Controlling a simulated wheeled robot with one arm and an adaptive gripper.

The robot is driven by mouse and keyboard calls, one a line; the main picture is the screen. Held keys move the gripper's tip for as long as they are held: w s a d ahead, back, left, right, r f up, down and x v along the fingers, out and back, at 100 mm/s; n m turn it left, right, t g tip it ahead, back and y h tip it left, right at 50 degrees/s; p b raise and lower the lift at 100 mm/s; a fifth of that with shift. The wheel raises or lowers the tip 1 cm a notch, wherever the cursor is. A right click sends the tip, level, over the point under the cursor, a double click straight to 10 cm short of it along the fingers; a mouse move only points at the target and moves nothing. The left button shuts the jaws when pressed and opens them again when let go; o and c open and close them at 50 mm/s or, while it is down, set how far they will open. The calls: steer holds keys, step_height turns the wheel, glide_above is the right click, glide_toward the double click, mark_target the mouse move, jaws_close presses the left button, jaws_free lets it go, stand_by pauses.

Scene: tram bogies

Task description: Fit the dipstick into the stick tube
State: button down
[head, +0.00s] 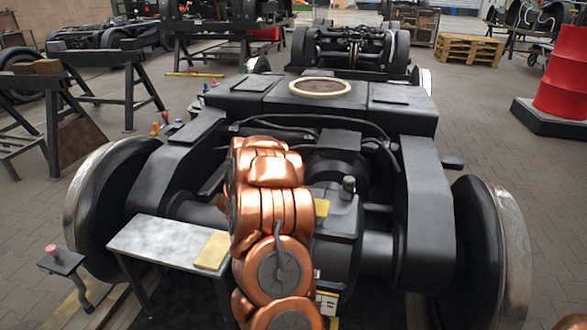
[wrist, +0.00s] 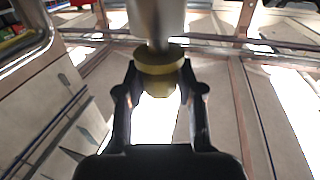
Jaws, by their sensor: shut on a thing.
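In the wrist view my gripper (wrist: 159,78) is shut on a dull yellow, round, flanged piece (wrist: 158,60), which looks like the dipstick's handle. A grey metal cylinder (wrist: 156,20) lies in line with it at the top edge; whether it belongs to the dipstick, I cannot tell. In the head view my copper arm hides the gripper and the held piece. A short grey upright cylinder (head: 348,186) stands on the grey housing right of my arm. I cannot tell whether it is the stick tube.
The dark bogie frame (head: 415,200) fills the middle, with large wheels (head: 95,210) at both sides. A grey side table (head: 165,240) with a yellow cloth (head: 213,250) stands left of my arm. A red drum (head: 562,75) stands at the right. Floor beside the bogie is mostly clear.

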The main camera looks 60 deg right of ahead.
steer(key=shift+f, duration=0.9)
steer(key=c, duration=0.7)
jaws_free()
steer(key=shift+o, duration=0.2)
steer(key=shift+a, duration=0.1)
steer(key=s+a, duration=0.1)
steer(key=a, duration=1)
steer(key=shift+a, duration=0.4)
steer(key=shift+s, duration=0.1)
